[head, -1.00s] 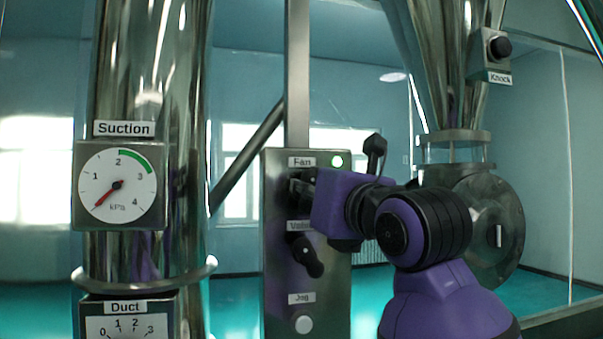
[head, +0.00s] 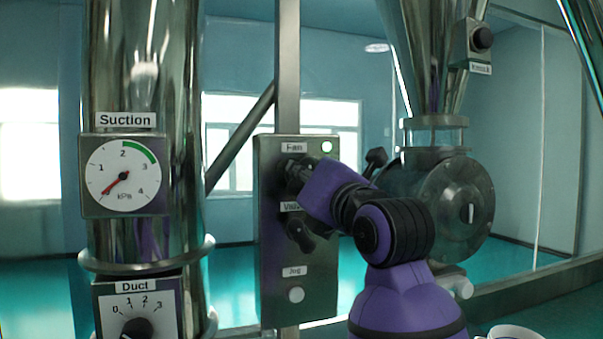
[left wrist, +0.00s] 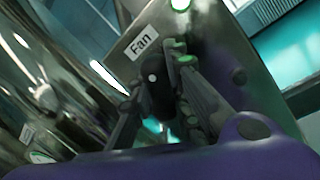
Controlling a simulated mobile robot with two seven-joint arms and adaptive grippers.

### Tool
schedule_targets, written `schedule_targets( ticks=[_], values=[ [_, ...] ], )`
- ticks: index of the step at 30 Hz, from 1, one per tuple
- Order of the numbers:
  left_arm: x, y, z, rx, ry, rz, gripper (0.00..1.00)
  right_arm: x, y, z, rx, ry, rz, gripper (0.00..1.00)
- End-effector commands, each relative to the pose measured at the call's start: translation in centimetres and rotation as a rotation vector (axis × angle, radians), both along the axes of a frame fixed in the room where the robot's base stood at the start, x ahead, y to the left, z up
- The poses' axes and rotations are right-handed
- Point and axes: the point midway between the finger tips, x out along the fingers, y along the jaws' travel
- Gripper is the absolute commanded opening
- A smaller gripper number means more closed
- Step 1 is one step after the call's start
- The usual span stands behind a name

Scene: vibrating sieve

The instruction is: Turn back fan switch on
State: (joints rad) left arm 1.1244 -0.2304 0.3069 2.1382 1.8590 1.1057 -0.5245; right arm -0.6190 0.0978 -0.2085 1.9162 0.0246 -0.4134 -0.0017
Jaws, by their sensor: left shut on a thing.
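The steel control box (head: 268,265) shows a Fan label (head: 294,147) above a black fan switch (left wrist: 154,88), with a small white dot on the knob. My left gripper (head: 296,178) reaches the switch from the right and covers most of it in the head view. In the left wrist view its fingers (left wrist: 160,100) are shut on the knob, one on each side. A small lamp (head: 327,147) beside the label looks lit, and shows pale green in the left wrist view (left wrist: 180,4). My right gripper is out of view.
Below the fan switch are a black Valve knob (head: 300,235) and a white Jog button (head: 296,294). A steel pipe with a Suction gauge (head: 124,175) stands left. A steel hopper (head: 432,60) and round housing (head: 462,210) stand right, behind my arm.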

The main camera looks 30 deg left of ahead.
Motion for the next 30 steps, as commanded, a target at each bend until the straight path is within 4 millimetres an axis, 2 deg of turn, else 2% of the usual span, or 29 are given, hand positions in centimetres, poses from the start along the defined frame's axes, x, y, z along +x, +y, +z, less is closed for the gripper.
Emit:
schedule_targets(
  ticks=[6, 7, 11, 12, 22, 30],
  values=[
    [0.1, 0.0, -0.1, 0.001, 0.002, 0.0, 0.0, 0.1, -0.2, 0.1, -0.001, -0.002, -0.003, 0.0],
    [0.0, 0.0, -0.1, 0.0, 0.002, 0.001, 0.18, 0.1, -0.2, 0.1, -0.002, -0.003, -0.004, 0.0],
    [0.1, 0.0, -0.1, 0.0, 0.002, 0.001, 0.35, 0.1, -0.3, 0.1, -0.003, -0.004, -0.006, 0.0],
    [0.1, 0.0, -0.1, 0.001, 0.002, 0.0, 0.36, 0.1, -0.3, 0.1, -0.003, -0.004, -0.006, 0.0],
    [-0.1, -0.3, -0.1, 0.0, 0.0, -0.001, 0.36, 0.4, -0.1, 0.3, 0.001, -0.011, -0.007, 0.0],
    [-2.3, -3.7, -1.0, 0.0, 0.002, -0.002, 0.36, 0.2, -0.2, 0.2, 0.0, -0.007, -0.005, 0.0]
  ],
)
